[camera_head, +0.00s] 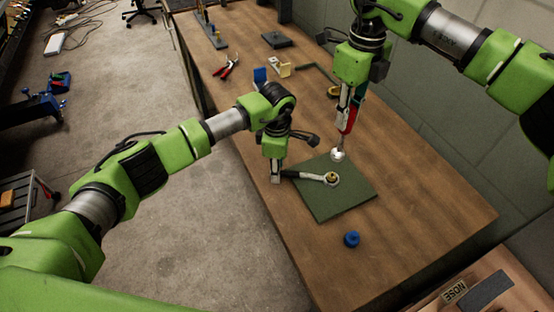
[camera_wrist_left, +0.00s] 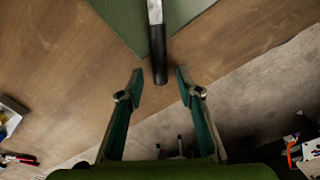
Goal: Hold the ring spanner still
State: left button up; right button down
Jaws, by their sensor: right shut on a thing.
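The ring spanner (camera_head: 310,177) lies on a green mat (camera_head: 345,205), with its black handle end pointing left. Its ring sits around a small brass-coloured piece (camera_head: 332,177). My left gripper (camera_head: 276,178) is at the handle end. In the left wrist view the black handle end (camera_wrist_left: 159,65) is between the two open fingertips (camera_wrist_left: 158,78), with a gap on both sides. My right gripper (camera_head: 346,108) is shut on a red-handled tool (camera_head: 349,119), whose shiny round end (camera_head: 338,155) is just above the spanner's ring.
A blue cap-like piece (camera_head: 351,239) stands on the wooden table (camera_head: 420,190) in front of the mat. Red-handled pliers (camera_head: 226,69), a dark block (camera_head: 276,39) and small blue and yellow parts lie farther back. A wall runs along the right side.

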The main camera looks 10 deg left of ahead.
pick_arm(q)
jog(key=shift+f, duration=0.2)
grip_shut()
pick_arm(e)
jog(key=shift+f, duration=0.1)
jog(key=shift+n, duration=0.3)
jog(key=shift+f, duration=3.5)
